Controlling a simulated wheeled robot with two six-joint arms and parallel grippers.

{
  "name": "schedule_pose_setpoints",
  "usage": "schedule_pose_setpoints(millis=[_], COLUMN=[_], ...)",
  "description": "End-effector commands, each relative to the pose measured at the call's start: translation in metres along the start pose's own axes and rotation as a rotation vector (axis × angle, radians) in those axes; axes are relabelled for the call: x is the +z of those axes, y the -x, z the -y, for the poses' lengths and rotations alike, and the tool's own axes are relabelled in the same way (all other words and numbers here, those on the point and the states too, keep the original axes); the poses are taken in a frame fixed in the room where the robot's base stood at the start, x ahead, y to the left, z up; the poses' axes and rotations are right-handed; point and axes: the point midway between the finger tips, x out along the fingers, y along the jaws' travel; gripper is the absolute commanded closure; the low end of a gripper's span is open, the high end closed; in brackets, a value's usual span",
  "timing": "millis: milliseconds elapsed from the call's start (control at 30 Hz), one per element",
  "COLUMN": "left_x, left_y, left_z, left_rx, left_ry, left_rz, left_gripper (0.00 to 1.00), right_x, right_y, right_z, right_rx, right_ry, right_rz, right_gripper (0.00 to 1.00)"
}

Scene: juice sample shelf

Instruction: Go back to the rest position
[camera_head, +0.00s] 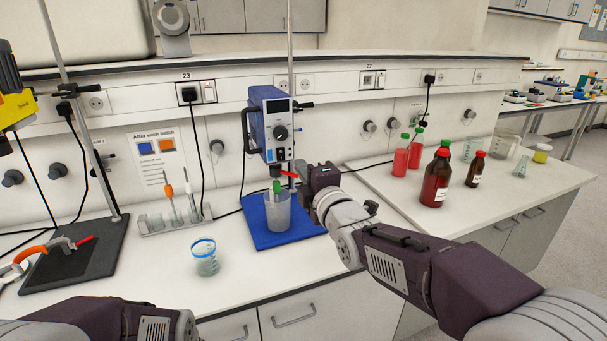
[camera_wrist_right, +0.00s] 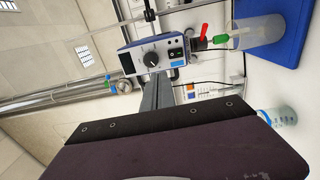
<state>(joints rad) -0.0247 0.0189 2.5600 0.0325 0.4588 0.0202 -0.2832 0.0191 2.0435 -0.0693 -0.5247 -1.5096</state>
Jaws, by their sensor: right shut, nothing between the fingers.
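My right gripper (camera_head: 300,179) is in front of the blue overhead stirrer (camera_head: 271,125), just above and right of a clear beaker. Its fingers are shut and hold nothing; they also show closed together in the right wrist view (camera_wrist_right: 160,90). The beaker (camera_head: 277,216) stands upright on a blue mat (camera_head: 252,238) below the stirrer, with something green inside at its top.
A rack (camera_head: 170,221) with several tools stands left of the mat. A blue-rimmed cup (camera_head: 205,258) is at the front. A black stand base (camera_head: 105,262) is at the left. Red bottles (camera_head: 436,180) and a brown bottle (camera_head: 475,170) stand on the right bench.

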Motion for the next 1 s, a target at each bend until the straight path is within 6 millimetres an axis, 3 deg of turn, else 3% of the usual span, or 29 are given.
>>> schedule_pose_setpoints(millis=[367,467,567,667,700,833,900,1000], left_x=[0.000,-0.001,-0.003,-0.003,-0.003,-0.004,-0.004,-0.004], left_y=[0.000,0.013,0.024,0.031,0.033,0.037,0.037,0.036], left_z=[0.000,0.000,-0.001,-0.001,-0.001,-0.001,-0.001,-0.001], left_rx=[0.000,0.000,0.000,0.000,0.000,0.000,0.000,0.000], left_ry=[0.000,0.000,0.000,0.000,0.000,0.000,0.000,0.000], left_rz=[0.000,0.000,0.000,0.000,0.000,0.000,0.000,0.000], left_gripper=[0.64,0.64,0.64,0.64,0.64,0.64,0.64,0.64], right_x=[0.001,0.029,0.070,0.094,0.099,0.094,0.082,0.063], right_y=[0.003,0.005,0.024,0.067,0.089,0.177,0.225,0.282], right_z=[-0.001,-0.009,0.047,0.130,0.161,0.247,0.279,0.304], right_rx=[0.000,-0.011,-0.182,-0.438,-0.535,-0.815,-0.925,-1.016], right_ry=[0.000,0.001,-0.059,-0.309,-0.430,-0.843,-1.045,-1.273], right_rz=[0.003,0.057,0.150,0.278,0.344,0.636,0.829,1.114], right_gripper=[1.00,1.00,1.00,1.00,1.00,1.00,1.00,1.00])
